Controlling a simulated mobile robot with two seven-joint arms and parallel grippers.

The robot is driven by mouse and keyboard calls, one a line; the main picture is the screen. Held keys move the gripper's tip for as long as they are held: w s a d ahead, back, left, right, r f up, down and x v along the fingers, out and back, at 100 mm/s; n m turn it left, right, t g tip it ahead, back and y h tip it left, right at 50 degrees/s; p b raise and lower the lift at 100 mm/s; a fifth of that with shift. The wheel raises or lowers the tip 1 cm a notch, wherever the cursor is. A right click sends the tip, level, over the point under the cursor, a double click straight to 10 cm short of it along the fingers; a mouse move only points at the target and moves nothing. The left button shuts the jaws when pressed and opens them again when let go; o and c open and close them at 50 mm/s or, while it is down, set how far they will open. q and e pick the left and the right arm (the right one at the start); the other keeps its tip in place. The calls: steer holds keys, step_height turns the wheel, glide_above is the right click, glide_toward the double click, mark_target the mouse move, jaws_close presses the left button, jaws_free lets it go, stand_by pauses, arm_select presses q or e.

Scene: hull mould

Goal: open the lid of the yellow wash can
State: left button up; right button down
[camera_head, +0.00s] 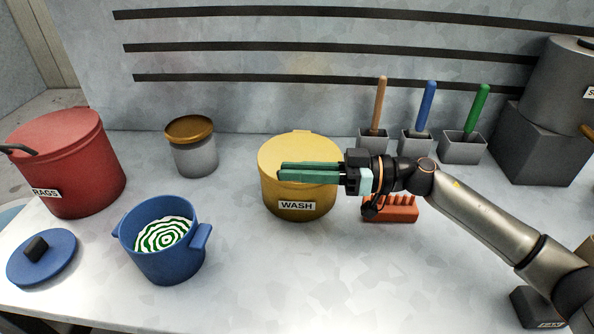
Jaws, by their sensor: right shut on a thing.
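The yellow wash can (275,198) stands on the bench near the middle, with a white WASH label on its front. Its yellow lid (290,150) lies across the top, and I see no clear gap at the rim. My right gripper (281,173) reaches in from the right over the front part of the lid. Its green fingers are close together and shut on the lid, but they hide the spot they hold. My left gripper is not in view.
A blue pot (160,265) and its loose blue lid (55,262) are at the front left. A red rags pot (75,165) and a grey canister (193,157) stand behind. An orange rack (395,212) sits under my right wrist. The front middle is clear.

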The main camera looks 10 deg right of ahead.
steer(key=shift+s+a+f, duration=0.2)
steer(key=shift+s, duration=0.2)
steer(key=shift+r+p, duration=0.3)
steer(key=shift+p, duration=0.25)
steer(key=shift+w, duration=0.1)
steer(key=shift+r+p, duration=0.15)
steer(key=shift+p, duration=0.15)
